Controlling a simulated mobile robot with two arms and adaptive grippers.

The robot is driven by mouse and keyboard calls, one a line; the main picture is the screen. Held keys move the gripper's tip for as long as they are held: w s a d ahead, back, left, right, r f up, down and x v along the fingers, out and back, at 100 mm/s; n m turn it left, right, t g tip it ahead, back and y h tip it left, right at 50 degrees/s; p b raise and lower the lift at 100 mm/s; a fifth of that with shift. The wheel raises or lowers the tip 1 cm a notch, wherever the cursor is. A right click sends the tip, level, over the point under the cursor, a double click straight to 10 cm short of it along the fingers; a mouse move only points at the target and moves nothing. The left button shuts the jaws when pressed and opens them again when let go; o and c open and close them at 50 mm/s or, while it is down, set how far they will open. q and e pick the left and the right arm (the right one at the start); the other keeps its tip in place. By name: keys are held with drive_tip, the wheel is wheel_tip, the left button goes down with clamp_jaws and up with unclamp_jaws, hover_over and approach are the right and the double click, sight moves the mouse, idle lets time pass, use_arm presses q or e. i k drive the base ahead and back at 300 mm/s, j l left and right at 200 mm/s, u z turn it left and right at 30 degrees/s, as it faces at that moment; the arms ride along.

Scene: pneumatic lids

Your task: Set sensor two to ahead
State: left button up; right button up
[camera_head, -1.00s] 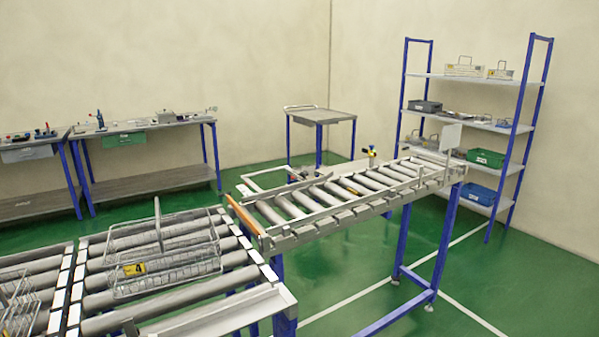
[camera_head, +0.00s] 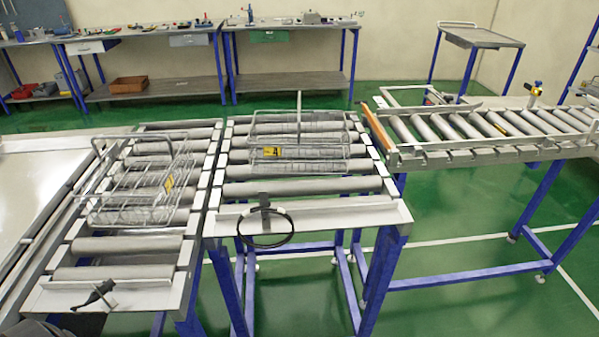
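No part is legibly marked as sensor two. A black bracket-like device (camera_head: 265,207) with a looped black cable sits at the front edge of the middle roller conveyor (camera_head: 305,223). A small black device (camera_head: 98,294) lies slanted at the front end of the left roller conveyor (camera_head: 150,290). A small yellow and dark device (camera_head: 534,92) stands on the far rail of the right roller conveyor (camera_head: 450,156). I cannot tell which of them is the sensor or which way it is set. Neither of my grippers is in view.
Wire baskets stand on the left conveyor (camera_head: 135,200) and the middle conveyor (camera_head: 300,143), each with a yellow tag. Workbenches (camera_head: 290,80) line the back wall. A grey table (camera_head: 482,37) stands back right. Green floor is open in front of the right conveyor.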

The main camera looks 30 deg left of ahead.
sight(99, 292)
drive_tip(key=u, duration=2.25)
